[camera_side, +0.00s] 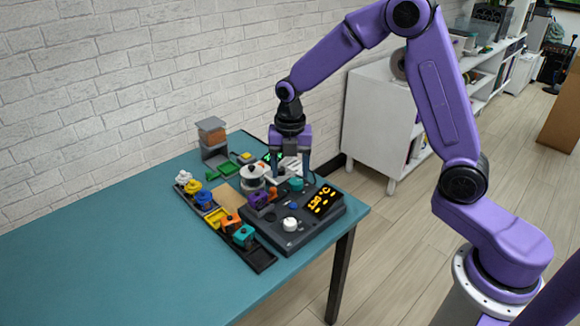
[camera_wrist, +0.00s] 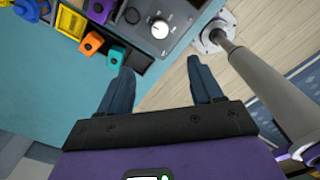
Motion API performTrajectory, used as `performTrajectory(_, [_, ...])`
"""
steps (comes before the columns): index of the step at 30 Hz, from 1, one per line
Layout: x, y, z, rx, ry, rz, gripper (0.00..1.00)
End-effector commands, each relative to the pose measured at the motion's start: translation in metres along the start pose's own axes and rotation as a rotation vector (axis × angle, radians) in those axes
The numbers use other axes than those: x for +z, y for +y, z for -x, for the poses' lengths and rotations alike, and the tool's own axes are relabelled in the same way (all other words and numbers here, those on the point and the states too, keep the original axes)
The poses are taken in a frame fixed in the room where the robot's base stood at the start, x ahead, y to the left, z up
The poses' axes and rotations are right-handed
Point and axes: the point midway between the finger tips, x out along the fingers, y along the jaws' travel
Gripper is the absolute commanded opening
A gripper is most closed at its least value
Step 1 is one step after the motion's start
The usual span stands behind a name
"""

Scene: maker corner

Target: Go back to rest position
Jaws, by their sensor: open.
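My gripper (camera_side: 290,176) hangs pointing down above the back part of the dark control box in the side view. Its two fingers are apart. In the wrist view my gripper (camera_wrist: 160,68) also shows spread fingers with nothing between them, only table edge and floor beyond. A small teal piece (camera_side: 296,184) shows close to the fingers in the side view; I cannot tell whether they touch it. My arm reaches over from the right, bent at the elbow.
A black tray (camera_side: 262,259) holds several coloured pieces. A grey stand (camera_side: 214,152) is at the back. The teal table (camera_side: 120,240) is clear at left.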

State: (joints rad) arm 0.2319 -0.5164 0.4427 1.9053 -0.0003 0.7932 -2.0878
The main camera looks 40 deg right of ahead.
Motion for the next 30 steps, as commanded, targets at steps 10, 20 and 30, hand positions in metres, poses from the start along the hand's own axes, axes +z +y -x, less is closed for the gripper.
performTrajectory(10, [-0.001,0.000,0.001,0.000,0.000,-0.003,0.65])
performTrajectory(20, [-0.055,-0.022,0.027,0.010,-0.002,-0.234,0.65])
performTrajectory(30, [-0.131,-0.084,0.054,0.018,0.005,-0.619,0.65])
